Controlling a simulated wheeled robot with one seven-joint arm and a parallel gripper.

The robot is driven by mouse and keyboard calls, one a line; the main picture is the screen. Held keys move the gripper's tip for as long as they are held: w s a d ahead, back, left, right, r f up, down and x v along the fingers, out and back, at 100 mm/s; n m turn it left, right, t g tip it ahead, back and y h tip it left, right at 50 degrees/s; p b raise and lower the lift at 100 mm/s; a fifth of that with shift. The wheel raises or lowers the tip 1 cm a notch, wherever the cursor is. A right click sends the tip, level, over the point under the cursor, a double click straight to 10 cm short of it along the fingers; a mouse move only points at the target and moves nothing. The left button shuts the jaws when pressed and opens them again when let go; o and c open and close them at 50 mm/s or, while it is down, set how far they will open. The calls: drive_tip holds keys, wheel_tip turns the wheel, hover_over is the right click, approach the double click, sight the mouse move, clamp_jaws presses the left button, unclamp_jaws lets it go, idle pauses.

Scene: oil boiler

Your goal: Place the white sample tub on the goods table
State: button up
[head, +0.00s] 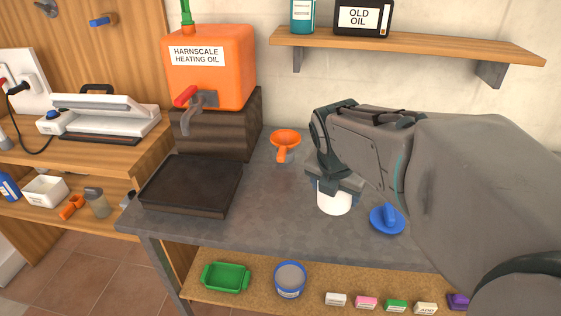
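The white sample tub (334,203) stands upright on or just above the grey table (265,205), right of its middle. My gripper (335,183) points down over the tub, and its fingers are at the tub's upper part. The fingers hide the tub's rim and top. Whether they are closed on the tub cannot be made out. I cannot tell for certain which of the tables is the goods table.
A blue knobbed lid (388,219) lies right of the tub. An orange funnel (285,143) stands behind left, and a dark tray (192,185) takes the left part. An orange oil tank (210,75) sits behind it. A wooden bench (140,150) with a white device is at far left.

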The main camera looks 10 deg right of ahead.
drive_tip(key=w+a+f, duration=0.1)
drive_tip(key=w+f, duration=0.1)
drive_tip(key=w, duration=0.1)
drive_tip(key=w+a+f+b, duration=0.1)
drive_tip(key=w+a+f, duration=0.1)
drive_tip(key=w, duration=0.1)
drive_tip(key=w+a+f+b, duration=0.1)
drive_tip(key=w+f, duration=0.1)
drive_tip(key=w, duration=0.2)
drive_tip(key=shift+a+f, duration=0.25)
drive_tip(key=shift+f, duration=0.1)
drive_tip(key=shift+f+b, duration=0.85)
drive_tip(key=shift+f, duration=1.1)
drive_tip(key=shift+f, duration=0.1)
drive_tip(key=shift+f, duration=0.15)
drive_tip(key=o, duration=1.1)
